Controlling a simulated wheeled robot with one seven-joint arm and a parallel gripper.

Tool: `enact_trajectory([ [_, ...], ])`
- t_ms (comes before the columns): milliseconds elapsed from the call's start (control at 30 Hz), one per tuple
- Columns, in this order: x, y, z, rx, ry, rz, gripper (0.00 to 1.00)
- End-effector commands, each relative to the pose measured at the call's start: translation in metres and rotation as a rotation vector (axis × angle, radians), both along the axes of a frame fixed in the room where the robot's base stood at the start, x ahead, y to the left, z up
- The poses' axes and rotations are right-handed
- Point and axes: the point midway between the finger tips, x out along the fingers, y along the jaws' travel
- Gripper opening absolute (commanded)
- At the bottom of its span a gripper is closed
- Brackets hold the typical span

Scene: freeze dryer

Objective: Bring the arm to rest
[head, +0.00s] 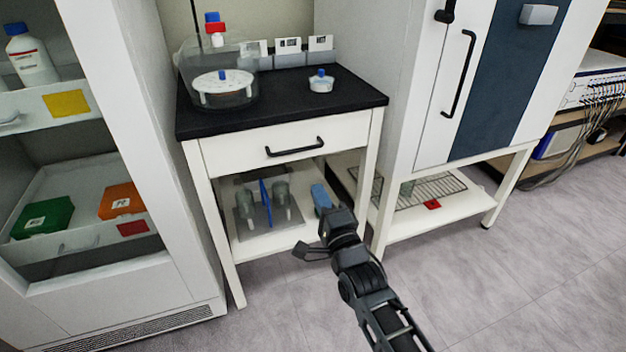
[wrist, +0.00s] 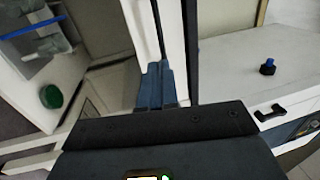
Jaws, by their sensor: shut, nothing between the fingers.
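My arm reaches up from the bottom of the head view, in front of the black-topped bench. My gripper (head: 320,196) has blue fingers and points towards the open lower part of the bench, near its right front leg. In the wrist view the gripper (wrist: 157,80) shows its blue fingers close together, shut with nothing between them. I cannot tell from these views how far the fingertips are from the bench leg.
The bench (head: 350,92) carries a glass chamber (head: 222,92) and a small blue-knobbed flask (head: 320,83). Its lower shelf (head: 262,237) holds glassware. An open white cabinet (head: 165,160) stands left, a tall unit (head: 405,85) right, with a wire rack (head: 435,187) below. The right floor is clear.

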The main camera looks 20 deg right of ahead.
Motion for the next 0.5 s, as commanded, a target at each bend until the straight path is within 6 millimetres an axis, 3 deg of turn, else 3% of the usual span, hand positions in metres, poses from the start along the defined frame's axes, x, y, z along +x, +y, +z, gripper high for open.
enact_trajectory([
  [100,-0.014,-0.001,-0.003,0.0,0.001,-0.001,0.0],
  [400,-0.025,0.0,-0.006,-0.008,0.003,-0.002,0.0],
  [500,-0.044,0.001,-0.016,-0.049,0.02,-0.009,0.0],
])
